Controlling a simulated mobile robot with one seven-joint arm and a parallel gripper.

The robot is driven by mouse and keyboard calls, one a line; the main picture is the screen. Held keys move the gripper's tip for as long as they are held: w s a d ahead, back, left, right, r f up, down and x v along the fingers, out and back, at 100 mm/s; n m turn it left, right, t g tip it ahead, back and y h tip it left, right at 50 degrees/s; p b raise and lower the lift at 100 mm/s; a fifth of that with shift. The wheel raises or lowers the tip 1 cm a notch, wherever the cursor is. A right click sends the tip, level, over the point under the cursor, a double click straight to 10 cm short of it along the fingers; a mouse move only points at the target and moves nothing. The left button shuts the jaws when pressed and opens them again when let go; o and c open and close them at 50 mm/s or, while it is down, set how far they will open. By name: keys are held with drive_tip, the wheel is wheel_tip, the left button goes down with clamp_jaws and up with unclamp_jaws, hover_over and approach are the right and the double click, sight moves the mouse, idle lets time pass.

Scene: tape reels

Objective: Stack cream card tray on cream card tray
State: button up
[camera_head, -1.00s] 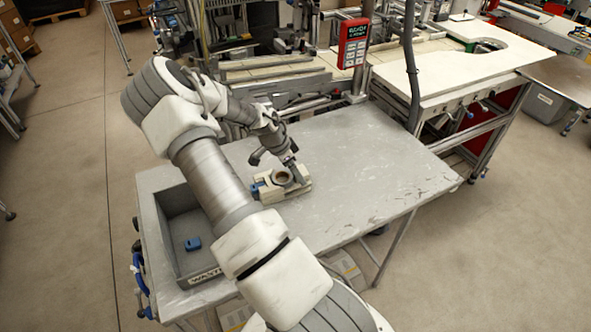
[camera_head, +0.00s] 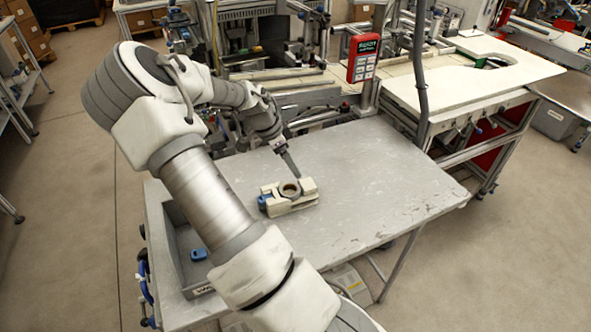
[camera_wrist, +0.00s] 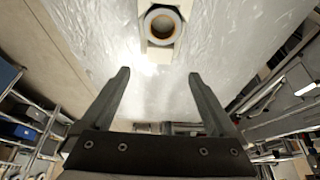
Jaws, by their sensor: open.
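Cream card tray pieces (camera_head: 293,207) sit on the grey table, with a ring-shaped reel (camera_head: 290,188) in their middle. I cannot tell whether this is one tray or two stacked. In the wrist view the cream tray (camera_wrist: 158,53) with the round reel (camera_wrist: 162,24) shows at the top edge, partly cut off. My gripper (camera_wrist: 160,76) is open, with nothing between its fingers. In the head view it is above and behind the tray, apparently apart from it.
A blue piece (camera_head: 263,202) is at the tray's left end. A grey bin (camera_head: 172,246) at the table's left edge holds another blue piece (camera_head: 199,254). The table's right side (camera_head: 385,180) is clear. A red control box (camera_head: 363,58) stands behind the table.

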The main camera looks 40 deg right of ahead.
drive_tip(key=s+a+r+n+t+y, duration=0.25)
drive_tip(key=a+r+n, duration=0.35)
drive_tip(key=a, duration=0.4)
drive_tip(key=s+a+r+n+t+y, duration=0.1)
drive_tip(key=s+a+r+n+y, duration=0.2)
drive_tip(key=a+r, duration=0.65)
drive_tip(key=s+a+r+n+t, duration=0.2)
drive_tip(key=s+a+r+n, duration=0.2)
drive_tip(key=s+a+n, duration=0.1)
drive_tip(key=s+a+r+n+t+h, duration=0.1)
drive_tip(key=s+a+r+n, duration=0.3)
drive_tip(key=s+a+n, duration=0.2)
drive_tip(key=shift+s+a+n+t, duration=0.15)
drive_tip(key=shift+s+n+t, duration=0.2)
drive_tip(key=shift+s+n, duration=0.65)
drive_tip(key=shift+w, duration=0.1)
